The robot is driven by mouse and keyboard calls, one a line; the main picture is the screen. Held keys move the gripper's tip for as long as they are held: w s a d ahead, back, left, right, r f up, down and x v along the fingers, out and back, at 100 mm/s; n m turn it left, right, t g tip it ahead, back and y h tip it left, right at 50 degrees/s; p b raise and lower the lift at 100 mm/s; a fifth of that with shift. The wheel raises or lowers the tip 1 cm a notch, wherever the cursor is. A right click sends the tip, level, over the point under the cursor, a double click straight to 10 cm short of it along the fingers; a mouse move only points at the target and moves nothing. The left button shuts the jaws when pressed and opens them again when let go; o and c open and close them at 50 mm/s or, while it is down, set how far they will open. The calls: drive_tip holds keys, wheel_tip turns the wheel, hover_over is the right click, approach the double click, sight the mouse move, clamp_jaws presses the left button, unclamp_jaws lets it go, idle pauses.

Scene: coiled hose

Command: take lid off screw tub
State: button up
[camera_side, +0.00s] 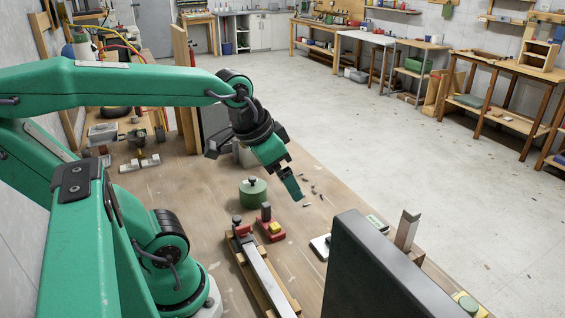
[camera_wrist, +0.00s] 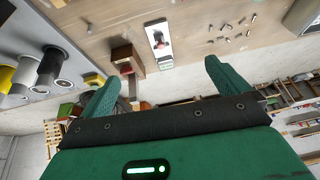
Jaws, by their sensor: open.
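A round green tub (camera_side: 253,194) with a green lid and a dark knob (camera_side: 252,181) on top stands upright on the wooden bench in the side view. The lid appears to sit on it. My gripper (camera_side: 292,186) is to the right of the tub in the side view, pointing down and to the right, apart from the tub. In the wrist view my gripper (camera_wrist: 153,72) shows two green fingers spread wide with nothing between them. The tub is not clearly seen in the wrist view.
Loose screws or small parts (camera_side: 314,190) lie right of the tub, and also show in the wrist view (camera_wrist: 228,38). A red block with a yellow part (camera_side: 273,228) and a long metal bar (camera_side: 265,275) lie in front. A dark panel (camera_side: 375,265) stands at front right.

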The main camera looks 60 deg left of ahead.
drive_tip(key=w+a+f+g, duration=0.1)
drive_tip(key=w+a+g, duration=0.1)
drive_tip(key=w+a, duration=0.3)
drive_tip(key=g, duration=0.3)
hover_over(252, 177)
drive_tip(key=shift+m+h, duration=0.3)
drive_tip(key=shift+m, duration=0.1)
wheel_tip(252, 177, down, 10)
drive_tip(key=shift+s+d+f, duration=0.1)
drive_tip(key=shift+d+f, duration=0.05)
drive_tip(key=shift+f, duration=1.3)
drive_tip(key=shift+f, duration=0.1)
drive_tip(key=shift+f, duration=2.5)
drive_tip(key=shift+c, duration=0.2)
drive_tip(key=c, duration=1)
